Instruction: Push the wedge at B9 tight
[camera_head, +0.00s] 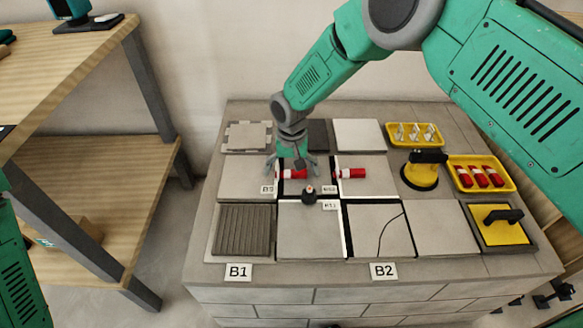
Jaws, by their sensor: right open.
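The red and white wedge (294,174) lies across the dark joint between two tiles, just right of the small B9 label (267,189). My right gripper (295,168) comes down from above at this wedge, its fingers spread. The fingers partly hide the wedge, and I cannot tell whether they touch it. My left gripper is not in view.
A second red wedge (351,173) lies to the right, and a dark round-topped piece (309,195) stands close in front. A yellow suction tool (420,171), a yellow tray of red wedges (481,176) and a yellow float (498,229) stand farther right.

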